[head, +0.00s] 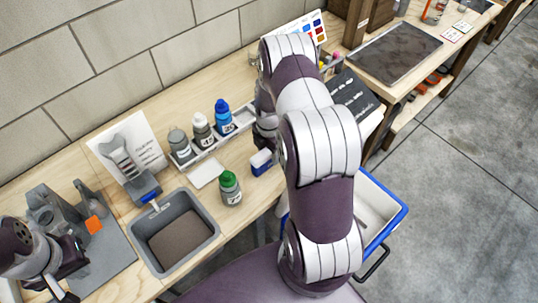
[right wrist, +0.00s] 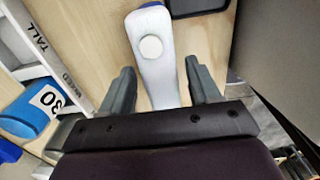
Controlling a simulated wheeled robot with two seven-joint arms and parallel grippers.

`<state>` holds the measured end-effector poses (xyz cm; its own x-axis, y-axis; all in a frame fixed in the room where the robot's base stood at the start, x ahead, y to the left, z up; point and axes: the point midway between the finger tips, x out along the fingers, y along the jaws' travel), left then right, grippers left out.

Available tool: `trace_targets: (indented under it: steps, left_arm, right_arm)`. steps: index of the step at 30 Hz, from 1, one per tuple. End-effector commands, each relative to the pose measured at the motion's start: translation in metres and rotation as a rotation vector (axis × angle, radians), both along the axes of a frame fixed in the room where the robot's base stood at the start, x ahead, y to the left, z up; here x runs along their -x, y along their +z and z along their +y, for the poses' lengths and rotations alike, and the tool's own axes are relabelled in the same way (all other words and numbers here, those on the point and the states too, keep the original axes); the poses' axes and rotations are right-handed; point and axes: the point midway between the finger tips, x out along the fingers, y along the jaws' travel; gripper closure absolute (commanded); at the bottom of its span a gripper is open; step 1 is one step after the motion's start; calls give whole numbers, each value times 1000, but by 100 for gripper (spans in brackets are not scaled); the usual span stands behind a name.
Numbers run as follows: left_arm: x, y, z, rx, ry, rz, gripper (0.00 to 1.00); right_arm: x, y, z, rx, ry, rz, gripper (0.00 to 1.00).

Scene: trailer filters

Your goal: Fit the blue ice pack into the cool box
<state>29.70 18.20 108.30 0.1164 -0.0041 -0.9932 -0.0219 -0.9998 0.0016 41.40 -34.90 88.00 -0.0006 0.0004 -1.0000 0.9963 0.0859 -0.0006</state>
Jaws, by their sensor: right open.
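The cool box (head: 398,222) has a blue rim and pale inside and stands below the bench's right edge, partly hidden by my right arm. A small blue-and-white block (head: 262,163) lies on the bench beside the bottle tray; I cannot tell for certain that it is the ice pack. In the right wrist view, a white piece with a round spot and blue edges (right wrist: 152,60) lies between the open fingers of my right gripper (right wrist: 163,85), not clearly touched. My left gripper (head: 62,288) is at the lower left; its jaws are unclear.
A tray (head: 205,153) holds several bottles, one blue (head: 224,117); a green-capped bottle (head: 230,188) stands apart. A grey basin (head: 213,235) sits at the front. A dark mat (head: 395,52) lies on the far bench. Floor is free at the right.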

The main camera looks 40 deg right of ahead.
Motion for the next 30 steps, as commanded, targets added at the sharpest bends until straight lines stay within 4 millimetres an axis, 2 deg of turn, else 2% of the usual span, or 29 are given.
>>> trace_targets:
  steps: [3,4,9,10,17,19,30]
  left_arm:
    - [0,-1,0,0,0,0,100]
    - [0,-1,0,0,0,0,100]
    - [0,-1,0,0,0,0,100]
    - [0,-1,0,0,0,0,100]
    - [0,-1,0,0,0,0,100]
    - [0,-3,0,0,0,0,100]
    - [0,-13,0,0,0,0,100]
  right_arm:
    - [0,0,0,0,0,0,38]
    - [0,0,0,0,0,0,42]
    - [0,0,0,0,-1,0,97]
    - [0,0,0,0,-1,0,100]
    - [0,2,0,0,-1,-1,100]
    - [-1,9,0,1,-1,-2,100]
    - [-1,93,0,2,-1,-3,100]
